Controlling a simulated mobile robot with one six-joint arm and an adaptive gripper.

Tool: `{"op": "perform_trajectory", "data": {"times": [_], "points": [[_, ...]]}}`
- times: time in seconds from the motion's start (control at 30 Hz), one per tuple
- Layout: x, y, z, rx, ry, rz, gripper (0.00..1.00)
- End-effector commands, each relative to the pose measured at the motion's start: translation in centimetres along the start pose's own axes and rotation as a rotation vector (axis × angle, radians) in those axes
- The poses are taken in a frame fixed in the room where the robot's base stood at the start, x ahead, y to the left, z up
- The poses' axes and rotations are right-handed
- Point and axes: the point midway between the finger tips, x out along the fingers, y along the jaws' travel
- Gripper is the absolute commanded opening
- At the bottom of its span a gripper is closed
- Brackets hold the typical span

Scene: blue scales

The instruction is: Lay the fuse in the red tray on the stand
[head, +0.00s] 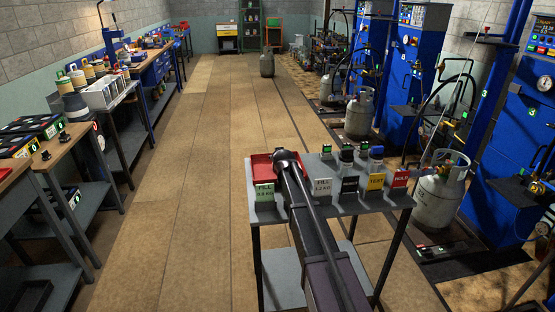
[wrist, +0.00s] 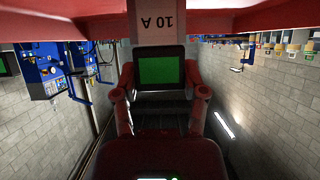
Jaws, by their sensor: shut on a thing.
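The red tray (head: 262,164) sits at the left end of the grey stand (head: 332,200). My gripper (head: 288,158) is over the tray and covers part of it; the fuse is hidden behind it in this head view. In the upside-down wrist view, my gripper's red fingers (wrist: 160,95) are shut on the fuse (wrist: 161,38). The fuse has a dark head with a green square and a pale body marked "10 A". The red tray also spans the top of the wrist view (wrist: 70,24), behind the pale body. I cannot tell whether the fuse touches the tray floor.
The stand's front carries coloured tags, including a yellow TEST tag (head: 376,182) and a red HOLD tag (head: 400,179). Several small dark-capped items (head: 347,153) stand at its back. Gas cylinders (head: 440,195) and blue machines line the right, workbenches (head: 70,150) the left.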

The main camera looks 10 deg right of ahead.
Motion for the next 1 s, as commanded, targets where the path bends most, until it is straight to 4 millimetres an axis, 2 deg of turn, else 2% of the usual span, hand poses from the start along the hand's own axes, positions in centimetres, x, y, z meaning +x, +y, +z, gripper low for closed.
{"op": "perform_trajectory", "data": {"times": [0.23,0.27,0.3,0.37,0.87,1.0], "points": [[0.2,-0.03,0.36,0.0,0.0,0.0,0.09],[0.16,-0.03,0.29,0.0,0.0,0.0,0.62],[0.13,-0.04,0.25,0.0,0.0,0.0,0.74],[0.13,-0.04,0.24,0.0,0.0,0.0,0.9],[0.05,-0.07,0.09,0.0,0.0,-0.001,0.9],[-0.68,-0.08,-0.1,0.0,0.0,-0.001,0.9]]}}
